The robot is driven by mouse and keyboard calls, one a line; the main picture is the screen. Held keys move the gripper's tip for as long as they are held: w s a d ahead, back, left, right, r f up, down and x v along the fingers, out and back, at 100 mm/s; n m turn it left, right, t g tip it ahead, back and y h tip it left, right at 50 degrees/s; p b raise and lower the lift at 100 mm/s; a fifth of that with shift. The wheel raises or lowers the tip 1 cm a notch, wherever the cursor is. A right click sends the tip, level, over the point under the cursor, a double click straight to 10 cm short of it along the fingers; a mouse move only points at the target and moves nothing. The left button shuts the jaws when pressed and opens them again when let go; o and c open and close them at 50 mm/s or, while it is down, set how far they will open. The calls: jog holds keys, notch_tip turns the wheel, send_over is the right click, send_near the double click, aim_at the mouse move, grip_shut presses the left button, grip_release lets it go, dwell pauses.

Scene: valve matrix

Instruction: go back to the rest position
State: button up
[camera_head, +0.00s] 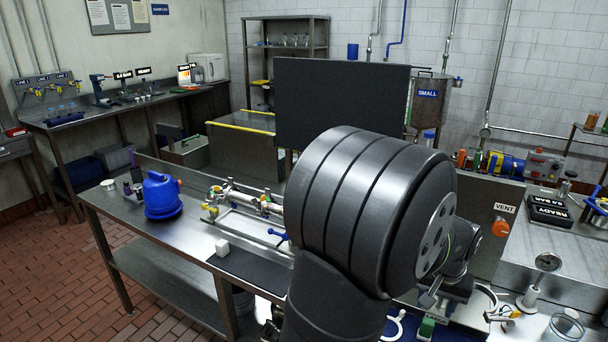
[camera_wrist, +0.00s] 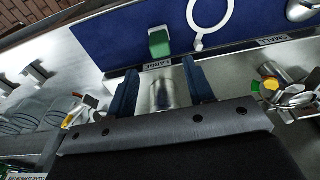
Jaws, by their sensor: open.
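In the wrist view my gripper (camera_wrist: 160,82) is open, with its two blue fingers spread apart. A metal cylinder (camera_wrist: 161,97) shows between the fingers, close to the label "LARGE"; I cannot tell whether the fingers touch it. Beyond the fingertips is a blue panel (camera_wrist: 115,45) with a green block (camera_wrist: 159,43) and a white ring-shaped tool (camera_wrist: 208,18) on it. In the head view my dark arm fills the middle and hides much of the bench; the gripper end is low at the right of it and mostly hidden.
A dark panel (camera_head: 340,100) stands behind my arm.

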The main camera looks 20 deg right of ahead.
aim_at(429, 320)
jog(key=f, duration=0.6)
jog(key=w+d+f, duration=0.1)
jog(key=f, duration=0.2)
jog(key=shift+f, duration=0.2)
notch_tip(429, 320, up, 3)
jog(key=shift+f, duration=0.2)
jog(key=shift+r, duration=0.5)
jog(key=shift+f, duration=0.1)
